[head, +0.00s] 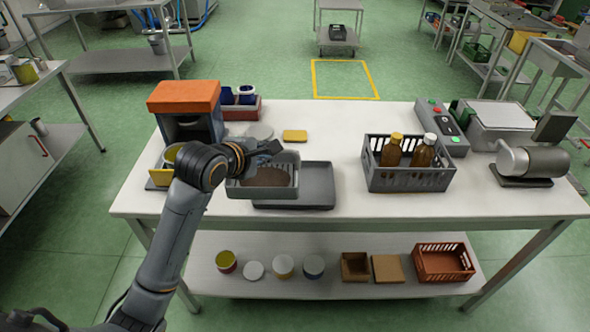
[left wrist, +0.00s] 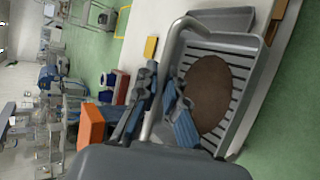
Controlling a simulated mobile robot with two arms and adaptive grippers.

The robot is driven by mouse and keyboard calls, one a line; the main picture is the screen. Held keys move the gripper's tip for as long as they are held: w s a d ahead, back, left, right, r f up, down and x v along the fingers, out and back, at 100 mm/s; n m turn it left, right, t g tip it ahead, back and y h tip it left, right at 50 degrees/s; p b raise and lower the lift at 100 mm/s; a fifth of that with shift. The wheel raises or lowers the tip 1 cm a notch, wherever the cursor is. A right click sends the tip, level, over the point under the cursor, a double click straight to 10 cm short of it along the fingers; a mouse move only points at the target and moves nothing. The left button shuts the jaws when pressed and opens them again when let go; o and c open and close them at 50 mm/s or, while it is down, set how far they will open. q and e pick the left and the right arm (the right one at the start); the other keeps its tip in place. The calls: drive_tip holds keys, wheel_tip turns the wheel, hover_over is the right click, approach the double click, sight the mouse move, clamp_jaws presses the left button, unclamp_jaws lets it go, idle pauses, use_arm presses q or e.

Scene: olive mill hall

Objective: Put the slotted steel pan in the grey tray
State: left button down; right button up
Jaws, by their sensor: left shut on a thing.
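The slotted steel pan (head: 234,189) is held by my left gripper (head: 266,150) above the table, left of the grey tray and partly overlapping its left side in the head view. A flat brown round thing (head: 267,177) lies in the pan. In the left wrist view the slotted pan (left wrist: 243,62) shows its slots and a bent grey handle, and my left gripper (left wrist: 163,102) is shut on the handle. The grey tray (head: 318,186) lies empty on the table; its left part is hidden by the pan. My right gripper is in neither view.
An orange-topped machine (head: 185,105) stands left, beside a yellow-and-grey container (head: 164,168). A grey crate (head: 409,180) with two brown bottles stands right of the tray. A yellow block (head: 295,136) lies behind. The table front between tray and crate is clear.

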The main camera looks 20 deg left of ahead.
use_arm(q)
drive_tip(key=p, duration=0.1)
hover_over(288, 164)
wheel_tip(288, 164, down, 3)
drive_tip(key=shift+r, duration=0.1)
drive_tip(key=w+f, duration=0.1)
drive_tip(key=f, duration=0.2)
drive_tip(key=w+d+f+p, duration=0.1)
drive_tip(key=w+f, duration=0.1)
drive_tip(key=f, duration=0.1)
drive_tip(key=w+f+p, duration=0.1)
drive_tip(key=f, duration=0.2)
drive_tip(key=shift+w+d, duration=0.2)
drive_tip(key=shift+d, duration=0.05)
drive_tip(key=shift+f, duration=0.1)
drive_tip(key=c, duration=1.4)
unclamp_jaws()
drive_tip(key=shift+c, duration=0.2)
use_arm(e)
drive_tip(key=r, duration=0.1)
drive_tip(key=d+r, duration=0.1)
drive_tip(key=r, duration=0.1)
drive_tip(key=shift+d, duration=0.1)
